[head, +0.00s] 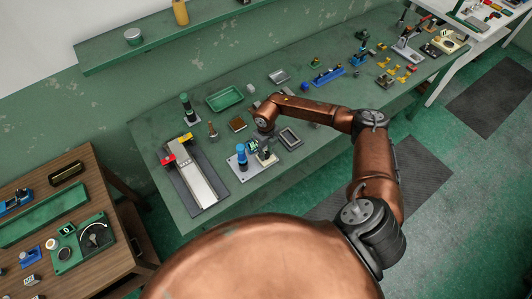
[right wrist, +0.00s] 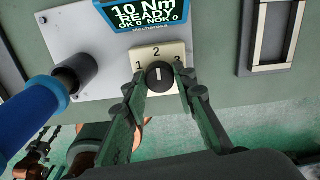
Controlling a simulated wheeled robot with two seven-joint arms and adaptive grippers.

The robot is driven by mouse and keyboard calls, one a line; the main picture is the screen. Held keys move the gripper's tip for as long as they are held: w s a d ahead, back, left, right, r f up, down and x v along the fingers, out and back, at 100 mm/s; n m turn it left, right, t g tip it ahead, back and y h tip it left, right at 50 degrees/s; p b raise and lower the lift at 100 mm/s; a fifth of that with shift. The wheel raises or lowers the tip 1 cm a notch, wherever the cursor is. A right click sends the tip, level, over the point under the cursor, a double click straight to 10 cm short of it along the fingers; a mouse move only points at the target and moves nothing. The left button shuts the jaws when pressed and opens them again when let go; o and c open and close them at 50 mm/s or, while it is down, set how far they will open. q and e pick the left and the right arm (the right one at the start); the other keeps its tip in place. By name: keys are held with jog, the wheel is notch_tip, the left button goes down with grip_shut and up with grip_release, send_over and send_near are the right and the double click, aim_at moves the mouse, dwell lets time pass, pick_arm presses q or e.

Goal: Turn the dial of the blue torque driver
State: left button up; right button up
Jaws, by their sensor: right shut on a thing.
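The blue torque driver (head: 242,157) stands on a light grey base plate on the green bench; its blue handle (right wrist: 32,118) shows at the left of the right wrist view. The black dial (right wrist: 159,76) sits on a cream panel (right wrist: 177,52) marked 1, 2 and 3, and its white line points up towards 2. My right gripper (right wrist: 161,84) is shut on the dial, with one green finger on each side. In the head view, my right gripper (head: 266,150) is small and partly hidden at the base plate. My left gripper is not in view.
A screen (right wrist: 143,12) above the dial reads 10 Nm, READY, OK 0, NOK 0. A dark-framed tray (head: 290,138) lies right of the driver. A grey rail fixture (head: 194,180) lies to its left, and a green tray (head: 225,97) behind.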

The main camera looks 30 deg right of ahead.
aim_at(266, 154)
jog(key=shift+w, duration=0.1)
jog(key=o, duration=1.1)
jog(key=shift+o, duration=0.3)
jog(key=shift+r, duration=0.15)
notch_tip(266, 154, up, 12)
jog(key=shift+f, duration=0.2)
